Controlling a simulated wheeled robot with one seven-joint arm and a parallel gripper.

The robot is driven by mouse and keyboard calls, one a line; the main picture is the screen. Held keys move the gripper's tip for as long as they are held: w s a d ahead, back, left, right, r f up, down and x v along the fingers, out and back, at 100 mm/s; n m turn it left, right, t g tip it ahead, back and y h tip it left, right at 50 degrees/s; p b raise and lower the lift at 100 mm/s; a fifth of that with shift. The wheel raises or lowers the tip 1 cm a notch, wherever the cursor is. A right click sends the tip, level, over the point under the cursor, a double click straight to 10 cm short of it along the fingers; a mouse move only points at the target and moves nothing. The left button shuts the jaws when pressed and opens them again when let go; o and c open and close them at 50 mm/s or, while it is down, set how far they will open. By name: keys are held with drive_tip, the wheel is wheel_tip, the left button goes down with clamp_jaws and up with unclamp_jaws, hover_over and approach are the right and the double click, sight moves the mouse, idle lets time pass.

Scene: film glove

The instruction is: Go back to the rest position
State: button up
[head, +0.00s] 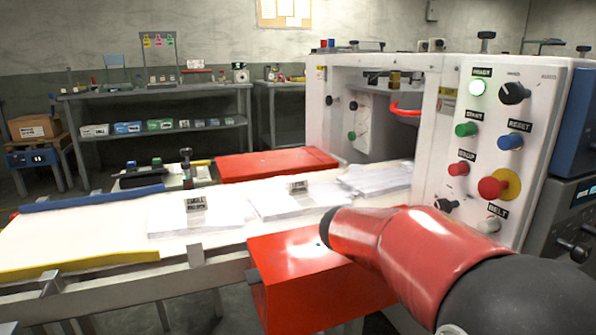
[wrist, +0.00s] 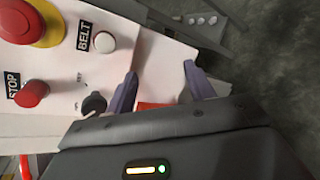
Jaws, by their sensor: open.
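My gripper (wrist: 160,88) shows in the wrist view with two dark fingers spread apart and nothing between them. It is in front of the control panel's lower part, beside the white belt button (wrist: 105,42) and a black knob (wrist: 95,103). Whether it touches the panel cannot be told. In the head view my red and black arm crosses the lower right, and the gripper itself is hidden.
A red mushroom button on a yellow ring (head: 493,187) sits on the panel. A white worktable (head: 90,225) with paper stacks (head: 285,200) lies left of it. A red box (head: 310,290) juts out in front, close to my arm. Shelving (head: 160,95) stands behind.

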drive_tip(key=s+a+f+m+t+y, duration=0.1)
drive_tip(key=s+a+f+m+y, duration=0.1)
drive_tip(key=s+f+y, duration=0.3)
drive_tip(key=s+a+f+m+y, duration=0.1)
drive_tip(key=s+y, duration=0.2)
drive_tip(key=s, duration=0.3)
drive_tip(key=s+a+f+m+t+y, duration=0.2)
drive_tip(key=s+a+m+t+y, duration=0.2)
drive_tip(key=a, duration=0.5)
drive_tip(key=s+m+y, duration=0.1)
drive_tip(key=s+y, duration=0.1)
drive_tip(key=s, duration=0.1)
drive_tip(key=shift+a+f, duration=0.2)
drive_tip(key=shift+a, duration=0.15)
